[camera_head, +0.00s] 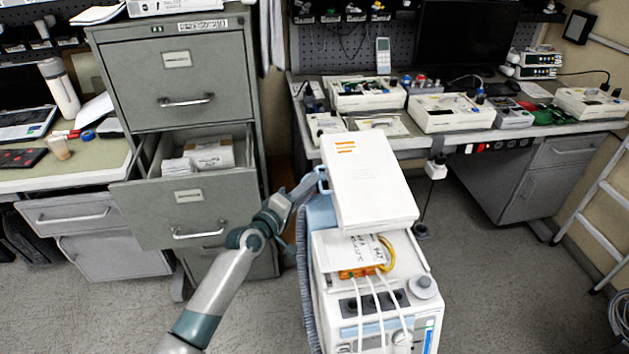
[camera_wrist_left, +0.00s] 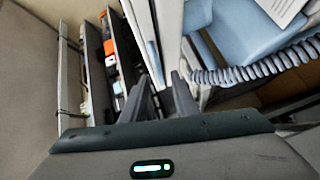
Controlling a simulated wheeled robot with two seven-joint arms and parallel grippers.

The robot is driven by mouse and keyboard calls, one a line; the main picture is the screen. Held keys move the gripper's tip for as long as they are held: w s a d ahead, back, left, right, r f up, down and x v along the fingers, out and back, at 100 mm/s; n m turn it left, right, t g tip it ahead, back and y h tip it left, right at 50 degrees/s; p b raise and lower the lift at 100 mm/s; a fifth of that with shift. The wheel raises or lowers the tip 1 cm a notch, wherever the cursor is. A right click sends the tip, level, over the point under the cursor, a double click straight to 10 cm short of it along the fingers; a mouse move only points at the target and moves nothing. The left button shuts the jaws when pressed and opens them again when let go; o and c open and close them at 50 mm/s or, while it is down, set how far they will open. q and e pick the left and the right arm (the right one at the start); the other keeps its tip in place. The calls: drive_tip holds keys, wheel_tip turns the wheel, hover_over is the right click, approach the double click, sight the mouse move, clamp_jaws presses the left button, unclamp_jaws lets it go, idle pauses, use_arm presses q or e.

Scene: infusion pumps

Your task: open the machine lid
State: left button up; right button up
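The machine (camera_head: 372,300) is a white and light blue unit with knobs, white cables and a yellow loop on its front part. Its lid (camera_head: 368,182) is a white slab with an orange label, on top towards the back. My left gripper (camera_head: 308,186) is at the lid's left edge, by a light blue part. In the left wrist view my gripper's two fingers (camera_wrist_left: 161,78) stand apart with a gap, just below the end of a white edge (camera_wrist_left: 147,35). I cannot tell whether they touch it. My right gripper is not in view.
A grey filing cabinet (camera_head: 178,75) with an open drawer (camera_head: 170,214) stands left of the machine, close to my left arm. A bench (camera_head: 455,139) with several pumps runs behind at the right. A ladder (camera_head: 600,200) stands far right. Grey floor is free right of the machine.

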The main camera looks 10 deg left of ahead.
use_arm(q)
drive_tip(key=shift+x, duration=1.25)
clamp_jaws()
idle(0.6)
